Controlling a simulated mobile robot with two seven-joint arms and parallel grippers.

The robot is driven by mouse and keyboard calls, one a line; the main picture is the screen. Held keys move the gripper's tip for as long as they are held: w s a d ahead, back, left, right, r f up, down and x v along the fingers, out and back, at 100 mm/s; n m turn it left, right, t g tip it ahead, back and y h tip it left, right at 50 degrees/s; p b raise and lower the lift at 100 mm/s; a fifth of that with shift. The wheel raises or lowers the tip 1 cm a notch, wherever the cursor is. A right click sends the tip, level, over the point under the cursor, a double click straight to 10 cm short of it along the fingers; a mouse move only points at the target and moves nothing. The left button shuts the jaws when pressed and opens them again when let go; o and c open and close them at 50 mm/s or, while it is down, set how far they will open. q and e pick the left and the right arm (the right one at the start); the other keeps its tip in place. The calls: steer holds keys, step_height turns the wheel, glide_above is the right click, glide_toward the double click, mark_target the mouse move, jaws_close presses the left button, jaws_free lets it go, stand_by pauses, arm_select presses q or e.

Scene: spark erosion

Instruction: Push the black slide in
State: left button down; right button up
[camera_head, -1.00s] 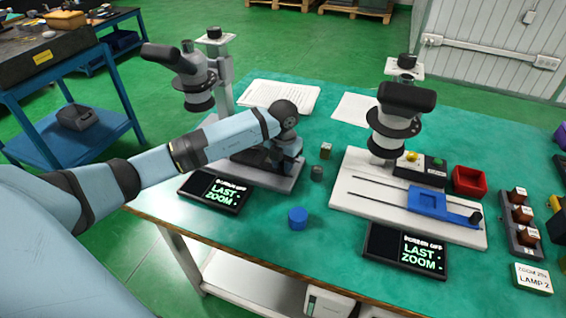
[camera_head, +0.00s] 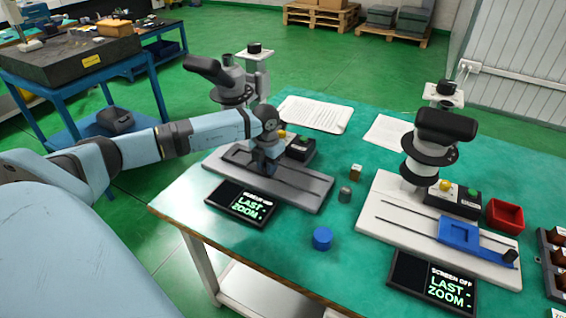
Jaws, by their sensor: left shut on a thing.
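The black slide (camera_head: 240,155) lies on the rails of the dark grey base (camera_head: 302,191) under the left microscope (camera_head: 235,84). It is dark on dark and partly hidden by my arm. My left gripper (camera_head: 265,168) points down over the middle of that base, just right of the slide's visible part. It is shut on the slide's right end; the gripped part is mostly hidden by the fingers. The base's right half beyond the gripper is bare. My right gripper is not in view.
A second microscope (camera_head: 435,135) stands right on a white base with a blue slide (camera_head: 459,234). A blue cylinder (camera_head: 322,238), a grey piece (camera_head: 345,194), a small brown cube (camera_head: 355,172) and a screen (camera_head: 240,203) stand near the left base. A red tray (camera_head: 505,215) is at right.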

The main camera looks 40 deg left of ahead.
arm_select(q)
steer(key=shift+s+a, duration=0.1)
steer(key=shift+a, duration=0.4)
steer(key=c, duration=0.9)
jaws_free()
steer(key=shift+a, duration=0.15)
steer(key=shift+r, duration=0.1)
step_height(320, 180, up, 7)
steer(key=shift+r, duration=0.2)
steer(key=shift+s+f, duration=0.1)
